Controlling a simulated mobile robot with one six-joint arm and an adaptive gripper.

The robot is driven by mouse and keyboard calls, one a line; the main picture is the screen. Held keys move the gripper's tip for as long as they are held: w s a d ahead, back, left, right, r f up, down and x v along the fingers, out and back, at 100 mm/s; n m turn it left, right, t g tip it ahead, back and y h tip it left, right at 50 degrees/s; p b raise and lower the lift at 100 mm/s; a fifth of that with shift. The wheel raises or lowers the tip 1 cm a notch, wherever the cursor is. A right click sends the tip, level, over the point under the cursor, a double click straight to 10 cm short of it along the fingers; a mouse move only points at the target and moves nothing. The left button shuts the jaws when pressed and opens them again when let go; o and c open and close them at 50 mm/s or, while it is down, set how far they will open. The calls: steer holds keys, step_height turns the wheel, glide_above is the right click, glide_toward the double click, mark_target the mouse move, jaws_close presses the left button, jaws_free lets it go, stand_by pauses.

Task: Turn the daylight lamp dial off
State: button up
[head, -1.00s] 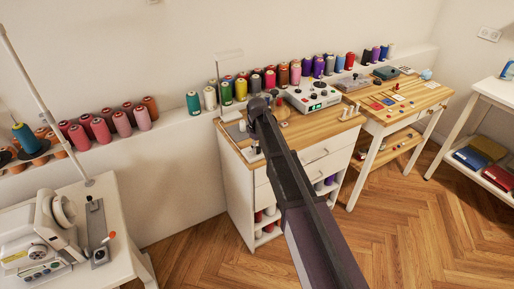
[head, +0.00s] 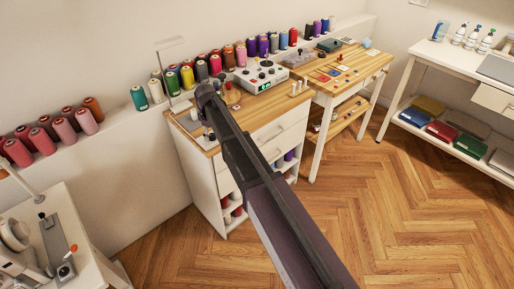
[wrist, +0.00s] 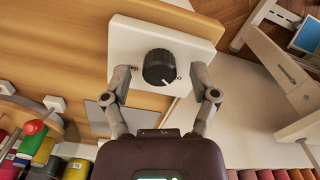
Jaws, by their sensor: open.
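The daylight lamp's black round dial (wrist: 158,67) is mounted on a white base (wrist: 124,42) in the wrist view. A pale pointer line on the dial aims to the lower right, near a small round mark on the base. My gripper (wrist: 161,72) is open, with one finger on each side of the dial and gaps between. In the head view the lamp's thin head (head: 171,43) rises above the left end of the wooden-topped cabinet (head: 268,108). My gripper (head: 206,92) is over that end, and my arm hides the dial there.
Several thread spools (head: 187,77) line the ledge behind. A second worktable (head: 362,70) stands to the right. The floor (head: 400,210) in front is clear.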

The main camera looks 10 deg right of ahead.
mark_target(212, 135)
steer(key=m, duration=1)
steer(key=shift+m, duration=0.4)
steer(key=m, duration=1)
steer(key=shift+m, duration=0.3)
steer(key=shift+r+p, duration=0.4)
step_height(212, 135, up, 14)
steer(key=f+p, duration=0.1)
steer(key=p, duration=1.2)
steer(key=s+d+f+n+b, duration=0.3)
steer(key=s+d+n, duration=0.1)
steer(key=s+d, duration=0.6)
steer(key=s+d+f+n+b, duration=0.3)
steer(key=s+d+n, duration=0.2)
steer(key=s+d, duration=0.5)
steer(key=shift+s+d+f, duration=0.15)
steer(key=shift+s+d, duration=0.15)
steer(key=shift+s, duration=0.55)
